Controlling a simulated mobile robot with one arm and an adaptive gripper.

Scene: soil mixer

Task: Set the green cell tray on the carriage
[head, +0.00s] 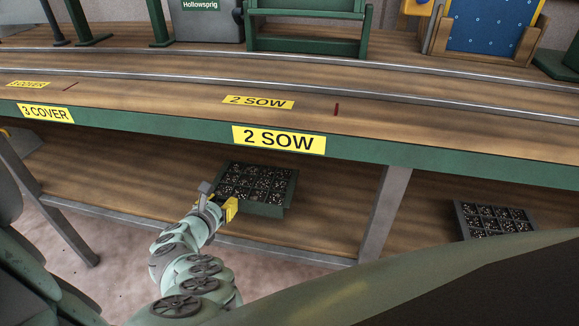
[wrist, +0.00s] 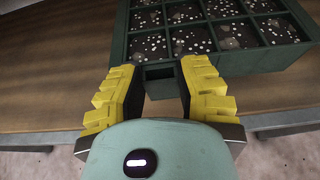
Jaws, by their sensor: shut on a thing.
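The green cell tray (head: 262,209) is under the bench edge, over the lower shelf, its cells filled with dark, white-flecked soil. In the wrist view the tray (wrist: 243,63) fills the top right. My gripper (head: 231,207) is at its near left side. Its yellow fingers (wrist: 158,78) are shut on a small green tab on the tray's near wall. I cannot tell whether the tray rests on the shelf or hangs just above it. I cannot surely pick out the carriage; metal rails (head: 300,60) run along the bench top.
A second filled tray (head: 462,218) sits on the lower shelf at right. A grey leg (head: 384,212) stands between the trays. The green bench edge (head: 170,126) with a "2 SOW" label (head: 279,139) overhangs the shelf. Machines (head: 305,43) stand behind the rails.

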